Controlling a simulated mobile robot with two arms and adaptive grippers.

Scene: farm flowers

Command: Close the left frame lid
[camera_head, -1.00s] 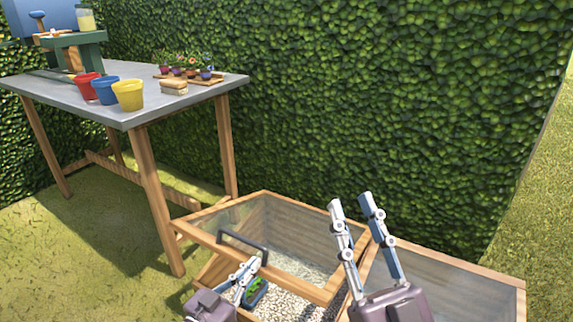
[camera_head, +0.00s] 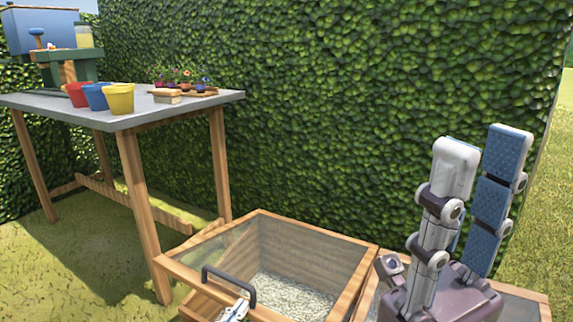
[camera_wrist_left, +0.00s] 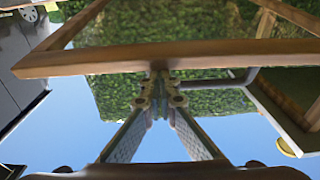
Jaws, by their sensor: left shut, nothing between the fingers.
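The left frame (camera_head: 300,219) is a wooden box with gravel inside. Its glazed lid (camera_head: 200,282) is raised at the front, with a dark handle (camera_head: 228,285) on its front bar. My left gripper (camera_head: 236,311) is at the bottom edge of the head view, just by the handle and mostly cut off. In the left wrist view its fingers are shut and empty, tips (camera_wrist_left: 160,75) at the lid's wooden bar (camera_wrist_left: 190,57); contact is unclear. The handle (camera_wrist_left: 212,85) shows beside them. My right gripper (camera_head: 475,160) is open and empty, pointing up over the right frame.
The right frame (camera_head: 535,300) is mostly hidden behind my right gripper. A grey-topped table (camera_head: 150,112) stands at the left with red, blue and yellow pots (camera_head: 120,98), a brush and small flowers. A hedge (camera_head: 340,120) closes off the back. Grass lies at the front left.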

